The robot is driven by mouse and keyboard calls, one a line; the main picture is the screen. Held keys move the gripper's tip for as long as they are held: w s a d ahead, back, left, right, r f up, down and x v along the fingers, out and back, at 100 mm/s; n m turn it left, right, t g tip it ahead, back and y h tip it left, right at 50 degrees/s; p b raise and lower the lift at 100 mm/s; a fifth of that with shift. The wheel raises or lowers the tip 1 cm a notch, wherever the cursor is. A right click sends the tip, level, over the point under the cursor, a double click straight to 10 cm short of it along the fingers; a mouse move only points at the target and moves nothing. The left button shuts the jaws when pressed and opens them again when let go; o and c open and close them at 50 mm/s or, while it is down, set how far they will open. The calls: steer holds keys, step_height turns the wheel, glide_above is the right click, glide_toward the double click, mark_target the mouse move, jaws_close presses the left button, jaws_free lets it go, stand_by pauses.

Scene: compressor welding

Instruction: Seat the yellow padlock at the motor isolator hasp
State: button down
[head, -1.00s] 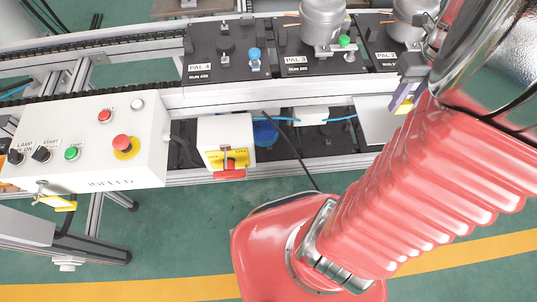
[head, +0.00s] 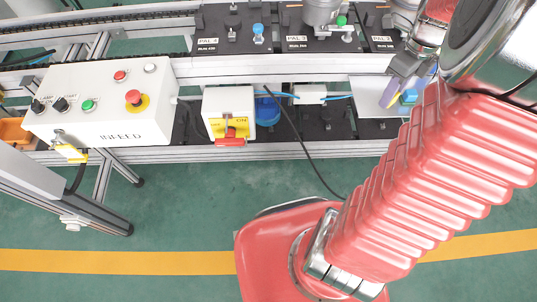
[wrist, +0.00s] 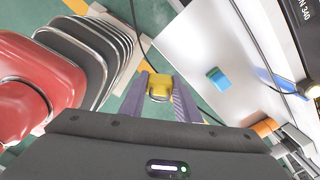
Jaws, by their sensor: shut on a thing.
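The yellow padlock (wrist: 160,86) sits between the two fingertips of my gripper (wrist: 160,95) in the wrist view, and the gripper is shut on it. In the head view my gripper (head: 392,88) is at the upper right, over a pale plate, and the padlock cannot be made out there. The motor isolator (head: 229,112) is a white box with a yellow ON plate and a red handle (head: 230,141) at its lower front, well left of my gripper. Its hasp is too small to make out clearly.
The white INFEED panel (head: 112,105) with buttons stands at the left; a yellow item (head: 72,152) hangs from it. A blue-green block (wrist: 218,78) lies on the pale plate (wrist: 205,45). A black cable (head: 300,140) hangs right of the isolator.

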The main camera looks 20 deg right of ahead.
steer(key=w+a+f+n, duration=0.2)
steer(key=w+a+n, duration=0.5)
steer(key=a+n, duration=0.2)
steer(key=w+a+f+n, duration=0.2)
steer(key=w+a+n, duration=0.5)
steer(key=a+n, duration=0.2)
steer(key=w+a+f+n, duration=0.2)
steer(key=w+a+n, duration=0.5)
steer(key=a+n, duration=0.3)
steer(key=shift+w+n, duration=0.15)
steer(key=shift+n, duration=0.6)
steer(key=shift+w+n, duration=0.15)
steer(key=shift+n, duration=0.6)
steer(key=shift+d, duration=0.1)
steer(key=shift+d, duration=0.1)
